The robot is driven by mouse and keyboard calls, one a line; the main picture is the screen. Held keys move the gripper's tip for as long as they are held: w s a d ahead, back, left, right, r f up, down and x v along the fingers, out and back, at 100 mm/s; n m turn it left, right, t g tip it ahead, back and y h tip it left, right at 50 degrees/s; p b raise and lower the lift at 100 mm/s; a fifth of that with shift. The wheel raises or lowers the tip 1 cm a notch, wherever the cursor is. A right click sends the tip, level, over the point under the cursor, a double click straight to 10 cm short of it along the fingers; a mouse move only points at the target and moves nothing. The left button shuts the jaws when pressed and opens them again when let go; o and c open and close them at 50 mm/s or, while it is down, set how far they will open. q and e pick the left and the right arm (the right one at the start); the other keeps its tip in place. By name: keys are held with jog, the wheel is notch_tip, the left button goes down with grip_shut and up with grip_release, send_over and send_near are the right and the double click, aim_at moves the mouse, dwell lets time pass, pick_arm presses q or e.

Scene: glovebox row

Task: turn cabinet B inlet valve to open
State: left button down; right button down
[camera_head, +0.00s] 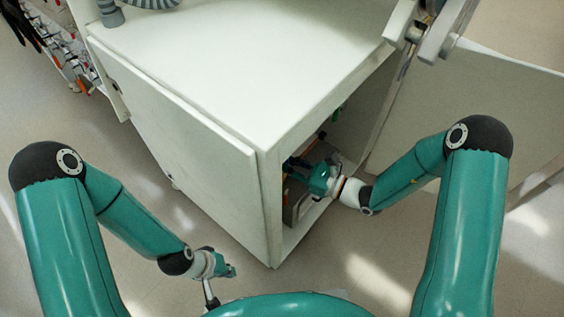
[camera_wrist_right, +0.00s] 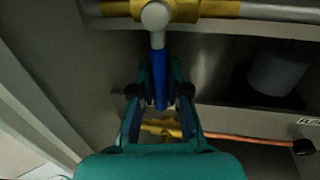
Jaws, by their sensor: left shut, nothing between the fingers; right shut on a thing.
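The inlet valve is inside the open white cabinet (camera_head: 190,160), seen from above in the head view. In the right wrist view the brass valve body (camera_wrist_right: 115,8) sits on a horizontal pipe (camera_wrist_right: 280,12). Its blue lever handle (camera_wrist_right: 158,68) runs down the picture, crosswise to the pipe, from a grey hub (camera_wrist_right: 157,14). My right gripper (camera_wrist_right: 160,92) is shut on the blue handle; its fingers are on both sides of it. In the head view the right gripper reaches into the cabinet, its fingertips mostly hidden in shadow. My left gripper (camera_head: 232,271) is shut and empty, outside the cabinet.
The cabinet door (camera_head: 470,110) stands open at the right. Inside, the wrist view shows a grey cylinder (camera_wrist_right: 278,72), an orange hose (camera_wrist_right: 250,137) and another brass fitting (camera_wrist_right: 160,128). A shelf with items (camera_head: 75,65) stands at the far left. Floor is free around the left gripper.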

jog(key=shift+w+f, duration=0.1)
jog(key=shift+w+d+r+n+h+b, duration=0.15)
jog(key=shift+w+d+n+h+b, duration=0.2)
jog(key=shift+n, duration=0.75)
jog(key=shift+w+d+r+n+h+b, duration=0.25)
jog(key=shift+d+n+b, duration=0.25)
jog(key=shift+n, duration=0.6)
jog(key=shift+w+d+r+n+h+b, duration=0.15)
jog(key=shift+w+d+n+b, duration=0.3)
jog(key=shift+n, duration=0.65)
jog(key=shift+a+f, duration=0.1)
